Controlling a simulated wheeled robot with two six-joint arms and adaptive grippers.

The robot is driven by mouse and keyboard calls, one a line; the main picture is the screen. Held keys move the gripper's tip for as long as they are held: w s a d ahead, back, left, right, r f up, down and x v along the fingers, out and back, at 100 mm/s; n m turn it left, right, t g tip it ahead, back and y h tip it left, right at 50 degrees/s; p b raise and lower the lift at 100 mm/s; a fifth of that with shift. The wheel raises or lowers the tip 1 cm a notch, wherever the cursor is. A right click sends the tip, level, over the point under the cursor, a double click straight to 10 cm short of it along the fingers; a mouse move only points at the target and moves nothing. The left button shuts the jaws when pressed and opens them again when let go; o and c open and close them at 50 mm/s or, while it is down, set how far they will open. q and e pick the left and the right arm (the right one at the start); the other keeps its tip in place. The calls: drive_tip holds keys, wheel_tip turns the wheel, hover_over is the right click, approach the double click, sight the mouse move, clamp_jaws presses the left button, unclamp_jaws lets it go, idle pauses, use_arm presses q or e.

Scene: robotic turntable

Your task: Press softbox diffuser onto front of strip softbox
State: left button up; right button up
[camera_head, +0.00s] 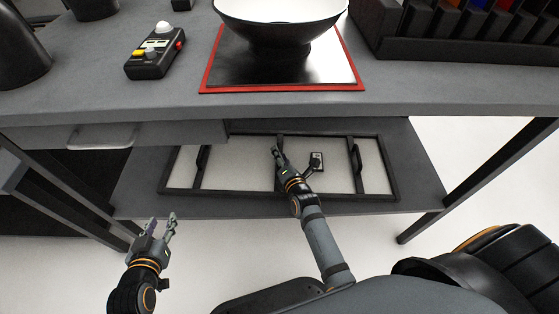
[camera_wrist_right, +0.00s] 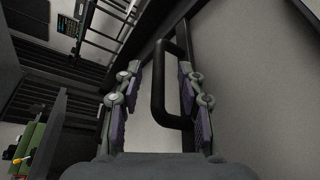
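A long white panel in a black frame (camera_head: 235,167) lies on the lower shelf in the head view; I cannot tell whether it is the diffuser, the strip softbox or both together. It carries a black handle at its left (camera_head: 201,158) and another at its right (camera_head: 356,160). My right gripper (camera_head: 278,153) is over the panel's middle. In the right wrist view, that gripper (camera_wrist_right: 157,95) is open, with its fingers on either side of a black handle (camera_wrist_right: 160,85), not closed on it. My left gripper (camera_head: 163,222) is open and empty, in front of the shelf at the left.
The lower shelf (camera_head: 140,190) sits beneath a grey tabletop (camera_head: 400,101), between dark legs. On top are a bowl (camera_head: 280,38) on a red-edged plate (camera_head: 209,84), a remote-like device (camera_head: 154,62) and a black rack (camera_head: 450,50). A drawer handle (camera_head: 100,137) is at left.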

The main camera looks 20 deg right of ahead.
clamp_jaws()
idle(0.4)
drive_tip(key=shift+r, duration=0.15)
